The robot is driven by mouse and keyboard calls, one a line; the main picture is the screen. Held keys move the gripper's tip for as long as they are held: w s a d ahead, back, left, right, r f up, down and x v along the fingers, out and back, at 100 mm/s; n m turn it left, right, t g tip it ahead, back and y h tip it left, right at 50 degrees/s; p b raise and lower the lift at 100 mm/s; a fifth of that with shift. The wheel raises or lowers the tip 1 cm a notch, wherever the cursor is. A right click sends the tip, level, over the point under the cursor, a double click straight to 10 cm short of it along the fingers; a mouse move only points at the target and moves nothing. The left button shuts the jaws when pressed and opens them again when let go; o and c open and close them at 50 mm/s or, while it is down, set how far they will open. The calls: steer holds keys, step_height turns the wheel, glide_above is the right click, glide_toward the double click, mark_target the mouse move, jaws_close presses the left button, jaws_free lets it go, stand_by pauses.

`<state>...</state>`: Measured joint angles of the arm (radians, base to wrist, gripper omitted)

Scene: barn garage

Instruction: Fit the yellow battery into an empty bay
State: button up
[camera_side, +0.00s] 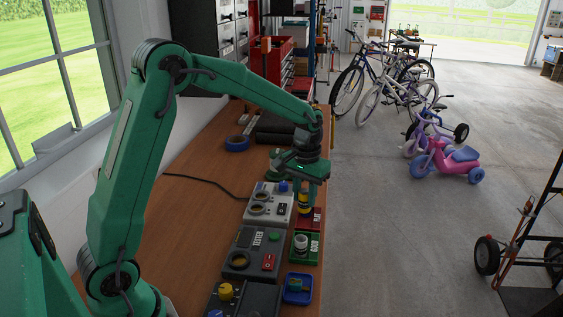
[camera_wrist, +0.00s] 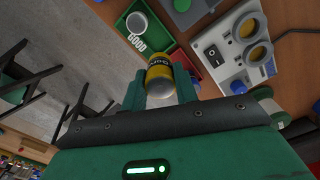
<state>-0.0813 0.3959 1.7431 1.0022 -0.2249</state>
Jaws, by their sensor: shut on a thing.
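My gripper (camera_side: 304,186) is shut on the yellow battery (camera_side: 304,203) and holds it upright above the red tray (camera_side: 318,213). In the wrist view the battery (camera_wrist: 160,72) sits between the two fingers. The grey unit (camera_side: 246,238) has another round yellow-rimmed bay (camera_side: 239,261) that looks empty. A dark unit (camera_side: 262,297) at the front has a yellow round piece (camera_side: 225,291) on it.
A green tray (camera_side: 312,259) marked GOOD in the wrist view holds a white cylinder (camera_side: 301,242). A blue tray (camera_side: 298,289) with small items stands nearer. Blue tape (camera_side: 237,143) and a black cable lie on the wooden bench (camera_side: 185,215). The bench's right edge is close to the trays.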

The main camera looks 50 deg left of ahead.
steer(key=s+a+f+n, duration=0.1)
steer(key=s+a+n, duration=0.2)
steer(key=a, duration=1.3)
steer(key=shift+s, duration=0.9)
steer(key=shift+f, duration=0.1)
steer(key=shift+f, duration=2.8)
steer(key=shift+f, duration=0.55)
steer(key=o, duration=0.8)
steer(key=shift+r, duration=5.45)
steer(key=shift+d, duration=0.1)
